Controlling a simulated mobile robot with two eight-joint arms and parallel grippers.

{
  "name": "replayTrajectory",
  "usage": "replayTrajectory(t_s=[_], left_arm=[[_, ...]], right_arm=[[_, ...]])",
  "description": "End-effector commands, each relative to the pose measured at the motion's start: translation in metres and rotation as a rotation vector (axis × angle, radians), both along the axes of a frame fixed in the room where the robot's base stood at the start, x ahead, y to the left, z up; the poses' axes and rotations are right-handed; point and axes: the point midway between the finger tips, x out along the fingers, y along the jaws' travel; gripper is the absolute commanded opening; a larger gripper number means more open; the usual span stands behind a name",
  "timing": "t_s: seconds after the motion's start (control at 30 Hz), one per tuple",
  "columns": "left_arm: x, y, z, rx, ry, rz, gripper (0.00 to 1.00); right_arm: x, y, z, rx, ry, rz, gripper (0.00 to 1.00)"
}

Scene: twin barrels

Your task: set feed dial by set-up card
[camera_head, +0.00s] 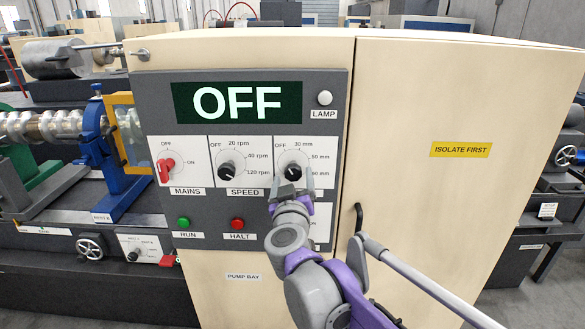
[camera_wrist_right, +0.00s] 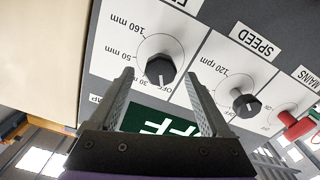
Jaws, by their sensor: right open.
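The feed dial (camera_head: 292,170) is a black knob on a white plate, marked OFF, 30 mm, 50 mm and 160 mm. It also shows in the right wrist view (camera_wrist_right: 160,70), upside down, where its mark seems to point towards OFF. My right gripper (camera_head: 291,186) is open just in front of and below the dial in the head view. In the wrist view its fingertips (camera_wrist_right: 159,76) are on either side of the knob; I cannot tell how close. No readable set-up card shows; a white plate (camera_head: 322,222) is partly hidden by my arm. My left gripper is not in view.
The speed dial (camera_head: 227,172) and red mains switch (camera_head: 166,170) are left of the feed dial. The display (camera_head: 237,102) reads OFF. Below are the green run button (camera_head: 184,223) and red halt button (camera_head: 237,224). A dark handle (camera_head: 358,217) is on the cabinet.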

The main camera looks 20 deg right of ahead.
Motion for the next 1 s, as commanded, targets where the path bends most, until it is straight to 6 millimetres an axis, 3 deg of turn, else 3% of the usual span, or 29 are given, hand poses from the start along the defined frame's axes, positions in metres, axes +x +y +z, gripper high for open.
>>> replayTrajectory(t_s=[0.23,0.63,1.0], left_arm=[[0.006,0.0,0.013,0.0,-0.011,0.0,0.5],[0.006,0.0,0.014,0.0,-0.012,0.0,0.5],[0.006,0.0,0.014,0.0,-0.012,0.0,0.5]], right_arm=[[0.034,-0.009,0.002,0.0,-0.002,0.001,0.81],[0.04,-0.012,0.0,0.001,-0.001,0.001,0.81],[0.04,-0.011,0.0,0.001,-0.001,0.001,0.15]])
